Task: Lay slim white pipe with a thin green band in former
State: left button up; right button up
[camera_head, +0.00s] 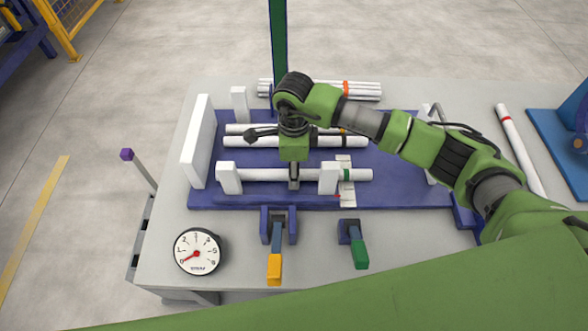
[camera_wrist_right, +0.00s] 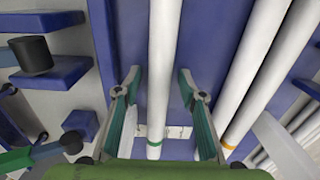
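The slim white pipe with a thin green band (camera_head: 270,174) lies along the front of the blue former (camera_head: 400,190), just behind two short white posts that hide parts of it. My right gripper (camera_head: 294,183) points down over the pipe's middle. In the right wrist view its fingers (camera_wrist_right: 160,88) are spread on either side of the pipe (camera_wrist_right: 163,60), with a gap on both sides. The green band shows near the pipe's lower end there. I cannot tell whether the pipe touches the bed. My left gripper is not in view.
Two white pipes (camera_head: 335,141) lie farther back in the former. A stack of banded pipes (camera_head: 365,88) is behind it. A red-banded pipe (camera_head: 522,150) lies at the right. Two clamps with yellow (camera_head: 274,268) and green (camera_head: 360,253) handles and a dial gauge (camera_head: 198,251) stand in front.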

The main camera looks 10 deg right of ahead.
jog(key=shift+r, duration=0.1)
jog(key=shift+r, duration=0.15)
notch_tip(320, 180, up, 12)
jog(key=b, duration=0.3)
jog(key=shift+f, duration=0.2)
